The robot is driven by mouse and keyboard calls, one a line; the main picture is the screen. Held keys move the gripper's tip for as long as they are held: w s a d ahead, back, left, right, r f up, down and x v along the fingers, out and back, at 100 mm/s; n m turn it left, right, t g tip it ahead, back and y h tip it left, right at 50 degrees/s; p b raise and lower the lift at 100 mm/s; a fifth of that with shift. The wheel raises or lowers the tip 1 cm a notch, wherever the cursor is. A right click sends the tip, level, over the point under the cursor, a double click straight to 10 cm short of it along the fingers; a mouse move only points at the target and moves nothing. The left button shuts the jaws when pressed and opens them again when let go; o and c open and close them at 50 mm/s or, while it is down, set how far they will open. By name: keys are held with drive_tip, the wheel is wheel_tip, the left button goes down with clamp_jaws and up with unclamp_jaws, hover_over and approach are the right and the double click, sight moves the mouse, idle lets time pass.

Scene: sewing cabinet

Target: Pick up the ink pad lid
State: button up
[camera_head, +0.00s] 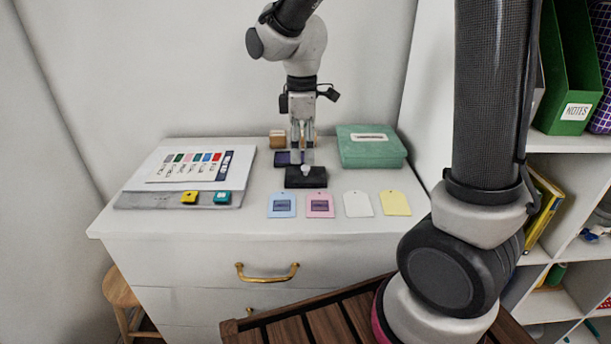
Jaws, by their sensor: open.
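The ink pad lid appears to be the flat black block (318,179) with a small pale knob on top, lying on the white cabinet top near the middle. A dark ink pad (283,160) with a purplish face lies just behind it to the left. My gripper (302,158) points straight down, with its fingers apart, directly behind and above the knob. I cannot tell whether the fingertips touch the knob. The gripper hides part of the ink pad's right side.
A green box (371,150) stands close to the right, and a small wooden block (278,139) behind. Several coloured tags (358,204) lie in front.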

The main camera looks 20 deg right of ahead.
sight(304, 167)
wheel_tip(304, 167, down, 7)
drive_tip(key=shift+s+d+r, duration=0.1)
drive_tip(key=shift+d+r, duration=0.05)
drive_tip(key=c, duration=0.7)
drive_tip(key=shift+s, duration=0.15)
drive_tip(key=shift+c, duration=1.1)
drive_tip(key=shift+c, duration=0.3)
